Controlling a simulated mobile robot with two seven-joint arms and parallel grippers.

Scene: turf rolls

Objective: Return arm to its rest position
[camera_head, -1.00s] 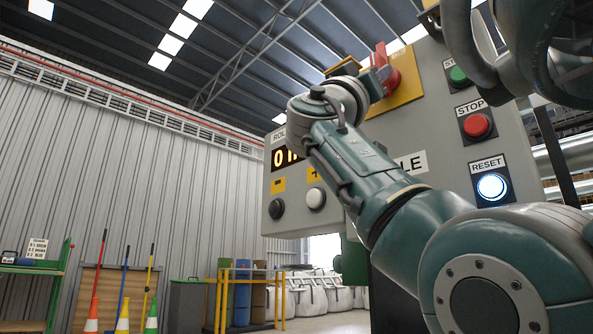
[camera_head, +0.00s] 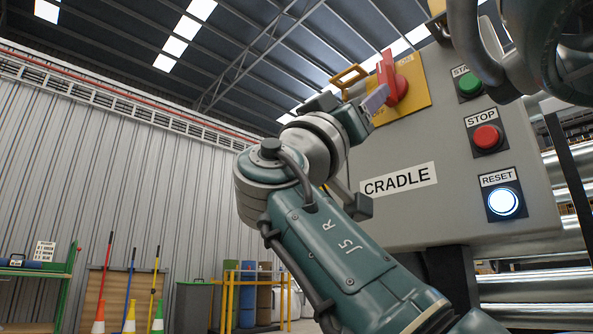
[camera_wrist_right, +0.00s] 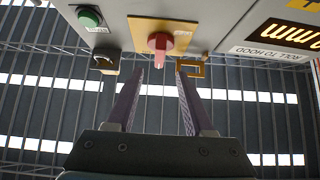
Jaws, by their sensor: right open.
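My right arm (camera_head: 330,245) comes in from the lower right of the head view and reaches up in front of the grey control panel (camera_head: 440,210). My right gripper (camera_head: 372,98) is beside the red rotary switch (camera_head: 393,80) on its yellow plate (camera_head: 416,100). In the right wrist view the gripper (camera_wrist_right: 160,80) is open and empty. Its two fingers point toward the red switch (camera_wrist_right: 160,42), which shows beyond the tips and between them. Whether a finger touches the switch, I cannot tell. My left gripper is not in view.
The panel carries a green button (camera_head: 470,84), a red STOP button (camera_head: 486,137), a lit RESET button (camera_head: 503,201) and a CRADLE label (camera_head: 399,182). A yellow loop (camera_head: 349,77) juts out near my gripper. Cones (camera_head: 129,318) and a yellow rail (camera_head: 228,298) stand far left.

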